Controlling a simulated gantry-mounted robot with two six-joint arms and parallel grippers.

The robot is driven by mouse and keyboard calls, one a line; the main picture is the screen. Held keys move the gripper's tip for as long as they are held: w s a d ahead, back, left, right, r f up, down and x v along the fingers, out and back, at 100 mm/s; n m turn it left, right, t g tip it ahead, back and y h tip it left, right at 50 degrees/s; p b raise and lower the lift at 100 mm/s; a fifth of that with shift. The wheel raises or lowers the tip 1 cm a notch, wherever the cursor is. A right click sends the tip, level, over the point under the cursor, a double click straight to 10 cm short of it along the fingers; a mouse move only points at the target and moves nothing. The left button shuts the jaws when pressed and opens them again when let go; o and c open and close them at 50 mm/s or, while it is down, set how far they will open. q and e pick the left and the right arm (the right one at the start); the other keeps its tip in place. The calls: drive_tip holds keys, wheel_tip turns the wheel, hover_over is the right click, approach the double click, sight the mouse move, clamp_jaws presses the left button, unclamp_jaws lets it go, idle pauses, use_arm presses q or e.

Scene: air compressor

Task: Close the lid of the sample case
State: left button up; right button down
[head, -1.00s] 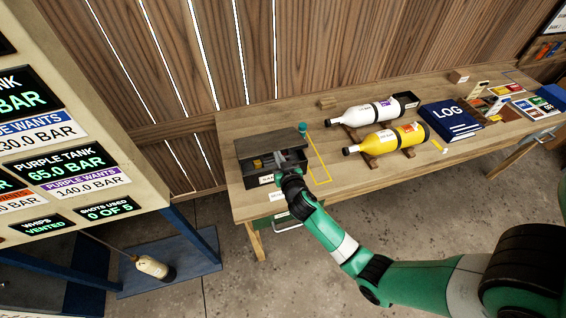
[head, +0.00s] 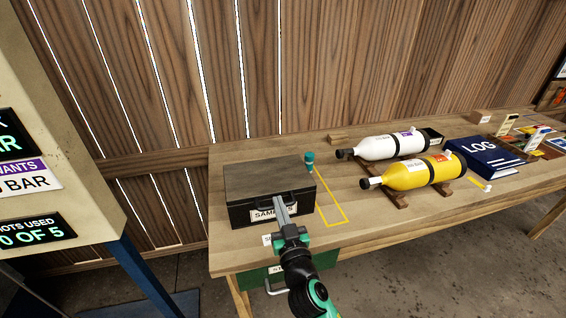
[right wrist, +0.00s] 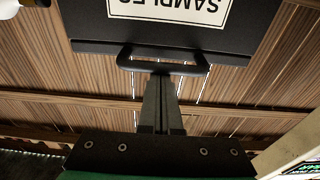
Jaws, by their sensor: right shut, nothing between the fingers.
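The sample case (head: 268,179) is a dark box with a "SAMPLES" label on its front, at the left end of the wooden bench. Its lid is down and looks closed in the head view. My right gripper (head: 281,203) is shut and empty at the front of the case, by the handle. In the right wrist view, the gripper's fingertips (right wrist: 161,78) are at the black handle (right wrist: 163,66), and the case front (right wrist: 160,35) shows upside down. I cannot tell whether the fingers touch the handle. My left gripper is not in view.
A small teal-topped item (head: 309,161) stands right of the case, near a yellow outline (head: 331,206) on the bench. A white bottle (head: 388,147), a yellow bottle (head: 418,173) and a blue LOG book (head: 487,155) lie further right. A plank wall stands behind.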

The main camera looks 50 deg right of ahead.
sight(278, 194)
drive_tip(key=shift+f, duration=0.35)
drive_tip(key=shift+f, duration=0.1)
drive_tip(key=r, duration=0.1)
drive_tip(key=w+r+p, duration=0.1)
drive_tip(key=d+r+p, duration=0.1)
drive_tip(key=shift+w+r, duration=0.15)
drive_tip(key=shift+r, duration=0.25)
drive_tip(key=shift+a+r, duration=0.1)
drive_tip(key=shift+a, duration=0.2)
drive_tip(key=r+p+v, duration=0.1)
drive_tip(key=v, duration=0.8)
drive_tip(key=shift+f, duration=0.4)
drive_tip(key=shift+s+d, duration=0.1)
drive_tip(key=shift+s, duration=0.15)
